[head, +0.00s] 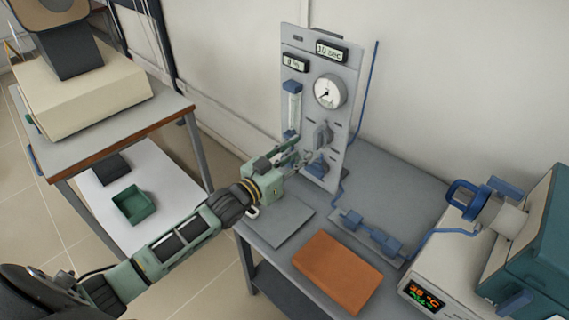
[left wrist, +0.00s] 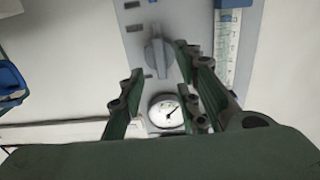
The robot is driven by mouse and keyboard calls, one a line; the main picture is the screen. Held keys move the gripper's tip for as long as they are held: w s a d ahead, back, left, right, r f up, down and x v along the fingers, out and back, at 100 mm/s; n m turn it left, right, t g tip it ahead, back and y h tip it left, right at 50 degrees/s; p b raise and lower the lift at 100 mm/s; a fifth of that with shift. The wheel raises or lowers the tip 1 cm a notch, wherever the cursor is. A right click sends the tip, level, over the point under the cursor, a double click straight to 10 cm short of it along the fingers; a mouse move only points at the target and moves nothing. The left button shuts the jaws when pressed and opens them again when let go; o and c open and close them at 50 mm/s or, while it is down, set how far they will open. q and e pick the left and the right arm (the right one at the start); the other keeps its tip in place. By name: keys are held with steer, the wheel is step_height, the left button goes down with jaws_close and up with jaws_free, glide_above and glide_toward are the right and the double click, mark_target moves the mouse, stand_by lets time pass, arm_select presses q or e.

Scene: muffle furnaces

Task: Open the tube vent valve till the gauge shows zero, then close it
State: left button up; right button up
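An upright grey panel (head: 349,60) carries a round white gauge (head: 329,91), which also shows in the left wrist view (left wrist: 168,112). Its dark needle points to the lower left in the head view; the scale is too small to read. Below the gauge is a grey valve knob (head: 322,135), also in the left wrist view (left wrist: 157,52), and lower a blue knob (head: 318,168). I cannot read which one is the vent valve. My left gripper (head: 301,156) is open and empty, in front of the panel near the knobs. Its fingers (left wrist: 158,98) are apart. My right gripper is not in view.
A flowmeter (head: 293,108) is on the panel's left side. The grey bench (head: 385,180) holds an orange slab (head: 337,272), blue fittings (head: 372,234) and a furnace (head: 540,235) at right. A side table (head: 120,131) stands at left.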

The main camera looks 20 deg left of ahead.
arm_select(q)
steer(key=v, duration=0.6)
stand_by(0.3)
